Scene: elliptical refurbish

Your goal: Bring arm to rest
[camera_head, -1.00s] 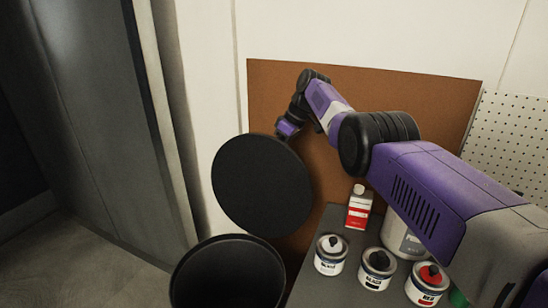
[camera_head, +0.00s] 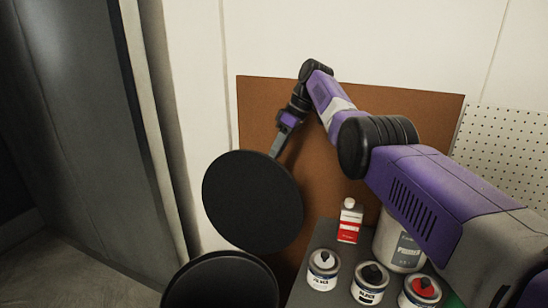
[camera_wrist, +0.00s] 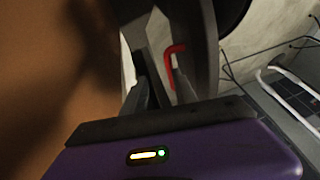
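My arm reaches out over the work surface from the right in the head view. My gripper (camera_head: 277,147) hangs at its far end, just above the upper rim of a round black disc (camera_head: 252,203), which looks like a raised bin lid. Its lower end is partly hidden at that rim, and I cannot tell whether it touches. In the wrist view the two fingers (camera_wrist: 162,90) stand apart with a gap between them. A red hooked piece (camera_wrist: 172,62) shows beyond that gap. I see nothing held.
A black round bin (camera_head: 220,285) stands below the disc. Several paint cans, one nearest a can with a dark lid (camera_head: 370,285), a red-and-white bottle (camera_head: 348,228) and a large primer can (camera_head: 400,245) stand on a grey surface. A brown board (camera_head: 260,110) is behind.

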